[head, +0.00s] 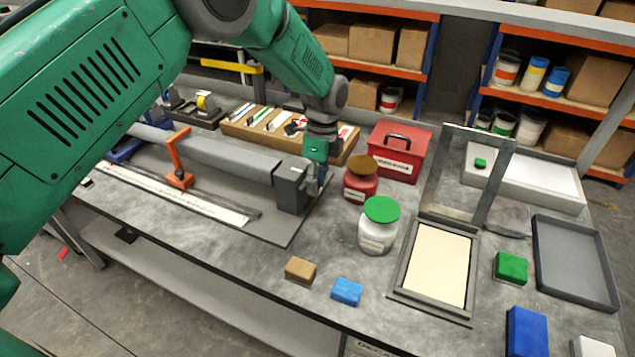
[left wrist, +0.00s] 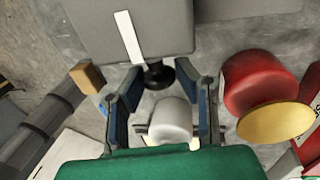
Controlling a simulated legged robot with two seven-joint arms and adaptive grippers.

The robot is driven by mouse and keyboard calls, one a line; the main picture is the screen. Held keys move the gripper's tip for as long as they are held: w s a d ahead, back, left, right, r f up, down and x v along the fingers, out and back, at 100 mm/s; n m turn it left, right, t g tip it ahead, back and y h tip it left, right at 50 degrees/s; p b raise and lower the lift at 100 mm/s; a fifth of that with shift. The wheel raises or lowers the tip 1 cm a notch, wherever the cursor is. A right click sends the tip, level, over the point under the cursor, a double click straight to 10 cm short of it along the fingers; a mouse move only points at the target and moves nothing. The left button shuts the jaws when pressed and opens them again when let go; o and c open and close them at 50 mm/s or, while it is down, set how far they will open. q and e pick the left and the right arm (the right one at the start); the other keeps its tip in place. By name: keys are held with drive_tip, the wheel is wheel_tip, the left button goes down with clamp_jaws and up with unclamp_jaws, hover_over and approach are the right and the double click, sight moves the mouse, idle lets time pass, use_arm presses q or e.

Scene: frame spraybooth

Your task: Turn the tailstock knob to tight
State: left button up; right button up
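The tailstock (head: 291,188) is a dark grey block at the right end of a long grey cylinder on the workbench. In the left wrist view the tailstock (left wrist: 165,25) has a white strip, and its black round knob (left wrist: 157,74) projects from it. My left gripper (head: 318,183) is at the tailstock's right side. In the left wrist view the left gripper (left wrist: 158,76) has its fingers apart, one on each side of the knob, with small gaps seeming to show. The knob is hidden in the head view. My right gripper is not in view.
A red jar (head: 361,184) and a white jar with a green lid (head: 378,225) stand close to the right. A red toolbox (head: 398,152) and a wooden tray (head: 240,132) are behind. An orange clamp (head: 179,160) stands by the cylinder.

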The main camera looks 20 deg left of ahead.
use_arm(q)
drive_tip(key=shift+o, duration=1.3)
drive_tip(key=shift+w, duration=0.15)
wheel_tip(320, 180, up, 12)
drive_tip(key=w, duration=0.2)
drive_tip(key=shift+w+f, duration=0.15)
